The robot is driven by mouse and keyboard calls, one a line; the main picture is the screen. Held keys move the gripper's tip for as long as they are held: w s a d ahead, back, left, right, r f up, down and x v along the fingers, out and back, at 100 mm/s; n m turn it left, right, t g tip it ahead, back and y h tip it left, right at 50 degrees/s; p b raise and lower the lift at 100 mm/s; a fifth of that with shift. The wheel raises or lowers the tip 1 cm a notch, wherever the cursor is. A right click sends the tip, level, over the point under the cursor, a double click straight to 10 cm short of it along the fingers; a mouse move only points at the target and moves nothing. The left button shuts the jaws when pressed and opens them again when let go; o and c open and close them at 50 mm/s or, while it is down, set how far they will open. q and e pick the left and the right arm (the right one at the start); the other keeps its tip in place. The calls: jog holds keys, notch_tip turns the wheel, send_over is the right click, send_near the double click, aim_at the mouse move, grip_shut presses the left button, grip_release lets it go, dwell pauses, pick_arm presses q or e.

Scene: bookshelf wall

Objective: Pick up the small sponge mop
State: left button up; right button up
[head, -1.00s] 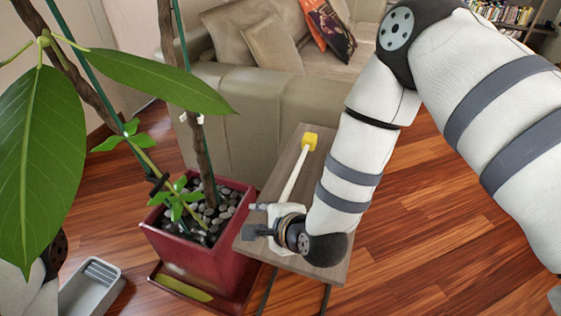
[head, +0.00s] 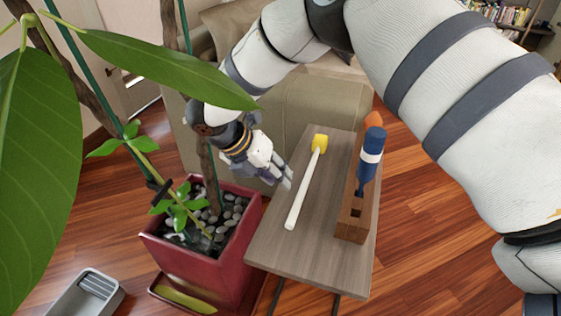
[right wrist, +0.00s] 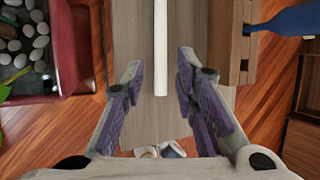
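The small sponge mop (head: 303,188) has a yellow sponge head and a long white handle. It lies along a narrow wooden table, head toward the sofa and handle end toward me. My right gripper (head: 285,176) is above the table's left edge, just left of the mop in the head view. In the right wrist view its purple-padded fingers (right wrist: 159,72) are open and apart. The white handle (right wrist: 160,45) shows between them with a gap on both sides; the sponge head is out of that view. My left gripper is not in view.
A wooden block (head: 350,220) holding a blue-handled tool (head: 370,158) stands on the table's right side. A red planter (head: 205,260) with a leafy plant stands close on the left. A sofa (head: 335,100) is behind. A grey tray (head: 85,294) is at lower left.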

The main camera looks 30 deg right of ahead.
aim_at(298, 198)
jog(key=x, duration=1.1)
jog(key=shift+s+a, duration=0.15)
jog(key=shift+c, duration=0.3)
